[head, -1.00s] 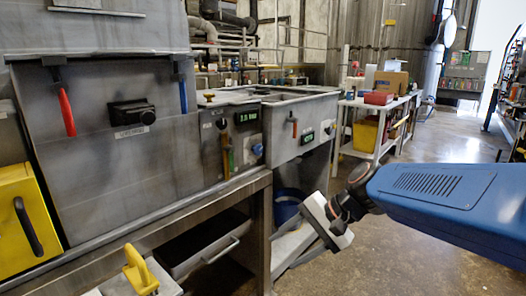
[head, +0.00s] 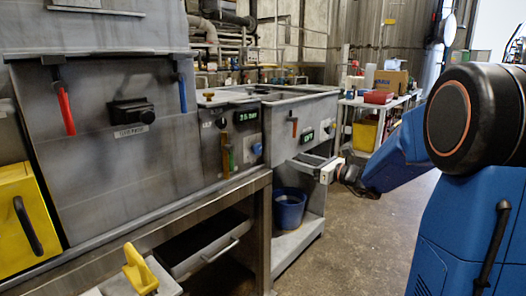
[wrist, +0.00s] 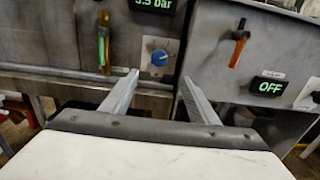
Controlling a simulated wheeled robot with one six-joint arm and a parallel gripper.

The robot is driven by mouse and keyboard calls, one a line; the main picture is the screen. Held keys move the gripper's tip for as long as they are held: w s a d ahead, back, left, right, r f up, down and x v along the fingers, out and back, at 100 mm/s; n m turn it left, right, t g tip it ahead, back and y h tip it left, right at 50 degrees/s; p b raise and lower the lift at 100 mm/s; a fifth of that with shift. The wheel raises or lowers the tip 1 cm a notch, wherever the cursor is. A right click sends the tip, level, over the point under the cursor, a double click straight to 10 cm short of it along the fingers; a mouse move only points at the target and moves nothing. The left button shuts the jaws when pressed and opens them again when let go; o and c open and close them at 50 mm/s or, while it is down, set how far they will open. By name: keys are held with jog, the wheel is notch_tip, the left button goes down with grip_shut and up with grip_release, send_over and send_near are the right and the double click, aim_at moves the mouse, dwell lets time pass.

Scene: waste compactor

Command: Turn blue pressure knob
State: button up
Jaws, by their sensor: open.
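The blue pressure knob (head: 257,149) sits on a pale plate on the grey machine front, below a green digital display (head: 246,117). In the wrist view the knob (wrist: 160,57) has a white pointer mark and lies beyond the fingertips, a little left of the middle between them. The display above it (wrist: 154,4) reads about 3.5 bar. My gripper (wrist: 158,82) is open and empty, its two fingers apart and pointing at the panel. In the head view my gripper (head: 310,162) is right of the knob, in front of the right-hand unit.
A green and orange gauge tube (wrist: 104,45) is left of the knob. An orange-handled lever (wrist: 238,48) and an OFF display (wrist: 270,87) are to the right. A blue bucket (head: 289,207) stands below. A yellow handle (head: 138,270) is at the front left.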

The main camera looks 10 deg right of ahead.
aim_at(259, 149)
jog(key=x, duration=1.7)
jog(key=shift+a+f, duration=0.1)
jog(key=c, duration=1)
jog(key=shift+a+n, duration=0.1)
jog(key=shift+n, duration=2.8)
jog(key=o, duration=1)
